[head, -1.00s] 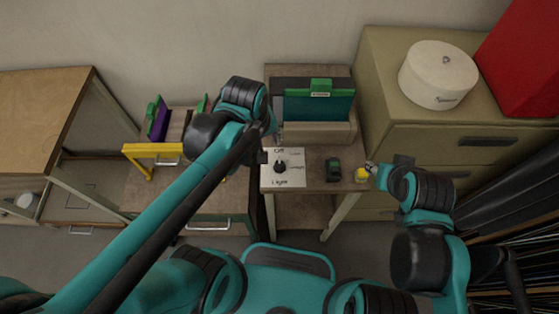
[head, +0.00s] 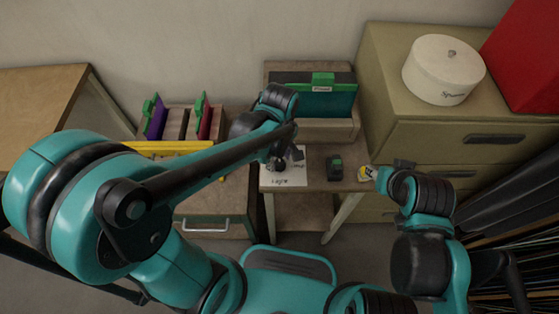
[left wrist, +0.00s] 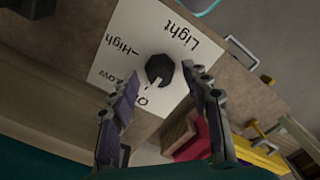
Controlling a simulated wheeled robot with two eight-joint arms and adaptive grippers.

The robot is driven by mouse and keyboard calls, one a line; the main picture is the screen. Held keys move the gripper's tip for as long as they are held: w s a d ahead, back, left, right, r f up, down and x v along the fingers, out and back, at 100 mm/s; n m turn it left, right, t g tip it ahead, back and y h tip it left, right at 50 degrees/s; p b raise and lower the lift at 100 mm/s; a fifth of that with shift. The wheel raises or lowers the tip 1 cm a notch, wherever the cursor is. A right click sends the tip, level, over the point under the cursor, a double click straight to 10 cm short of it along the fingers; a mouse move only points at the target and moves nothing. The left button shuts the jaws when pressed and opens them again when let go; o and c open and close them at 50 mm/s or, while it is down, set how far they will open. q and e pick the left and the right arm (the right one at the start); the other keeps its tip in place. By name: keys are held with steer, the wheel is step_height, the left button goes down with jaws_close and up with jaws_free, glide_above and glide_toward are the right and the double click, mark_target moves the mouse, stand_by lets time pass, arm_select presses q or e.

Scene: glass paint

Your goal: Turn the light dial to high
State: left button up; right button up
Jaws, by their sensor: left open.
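The light dial (left wrist: 160,70) is a black round knob on a white card (left wrist: 150,25) in the left wrist view. The card is printed Light, High, Low and a partly hidden Off. The knob's pale pointer is turned towards the Off and Low side, away from High. My left gripper (left wrist: 160,76) is open, its two fingers on either side of the knob; I cannot tell whether they touch it. In the head view my left gripper (head: 284,161) is over the card (head: 284,180) and covers the dial. My right gripper (head: 374,172) is at the small table's right side, its jaws unclear.
A small dark green-topped object (head: 334,168) stands right of the card. A yellow item (head: 364,174) is at my right gripper. A teal folder (head: 318,104) stands in a holder behind. A drawer cabinet (head: 400,120) borders the right; a yellow frame (head: 190,147) lies left.

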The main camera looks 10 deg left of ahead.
arm_select(q)
steer(key=shift+f, duration=0.15)
jaws_close()
steer(key=shift+m, duration=0.3)
steer(key=m, duration=0.3)
steer(key=shift+m+p, duration=0.3)
steer(key=m, duration=0.4)
steer(key=shift+m, duration=0.3)
steer(key=m, duration=0.4)
steer(key=shift+p, duration=0.4)
steer(key=shift+m, duration=2.5)
